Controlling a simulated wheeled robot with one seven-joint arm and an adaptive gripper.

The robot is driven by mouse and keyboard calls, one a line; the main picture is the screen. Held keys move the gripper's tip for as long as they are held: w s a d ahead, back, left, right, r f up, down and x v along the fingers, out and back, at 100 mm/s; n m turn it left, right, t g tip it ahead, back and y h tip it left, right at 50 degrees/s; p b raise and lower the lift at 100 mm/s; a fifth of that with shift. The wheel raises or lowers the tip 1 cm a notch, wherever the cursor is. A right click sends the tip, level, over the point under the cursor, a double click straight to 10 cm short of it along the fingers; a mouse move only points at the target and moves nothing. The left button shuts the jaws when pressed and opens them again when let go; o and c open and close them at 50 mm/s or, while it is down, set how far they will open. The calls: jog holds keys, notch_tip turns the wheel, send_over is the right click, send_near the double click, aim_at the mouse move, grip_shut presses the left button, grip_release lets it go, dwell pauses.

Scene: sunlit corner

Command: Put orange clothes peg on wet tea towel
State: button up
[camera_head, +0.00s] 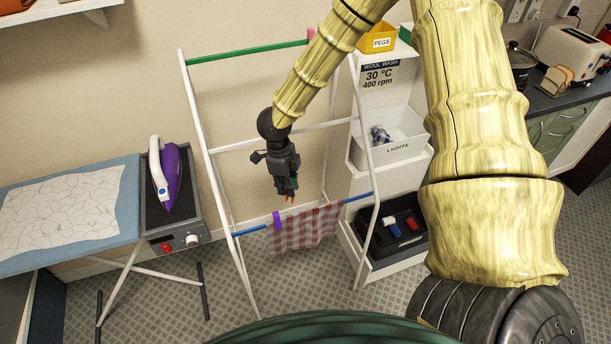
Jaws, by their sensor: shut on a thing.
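The tea towel (306,230), red and white checked, hangs over the low blue rail of the white drying rack. A purple peg (277,220) sits on the rail at its left end. My gripper (288,192) points down above the towel's top edge and is shut on the orange clothes peg (290,199). Only a small orange tip of the peg shows below the dark fingers; the rest is hidden. The peg looks a little above the rail, but I cannot tell the exact gap or depth.
The drying rack (196,110) has white side posts and a green top rail (250,49). To its right stands a white bin tower (395,150) with an orange PEGS box (378,40) on top. An ironing board (70,208) with a purple iron (171,177) stands left.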

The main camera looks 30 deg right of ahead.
jog(key=s+d+m+y+p, duration=0.15)
jog(key=d+m, duration=0.35)
jog(key=m, duration=0.5)
jog(key=shift+g, duration=0.3)
jog(key=f+b, duration=0.4)
jog(key=f, duration=0.1)
jog(key=shift+s+f, duration=0.25)
jog(key=shift+f+b, duration=1.55)
jog(key=shift+f, duration=1.05)
dwell(1.3)
jog(key=o, duration=0.8)
jog(key=shift+r, duration=0.1)
notch_tip(320, 180, up, 7)
jog(key=p, duration=0.5)
jog(key=shift+p, duration=0.3)
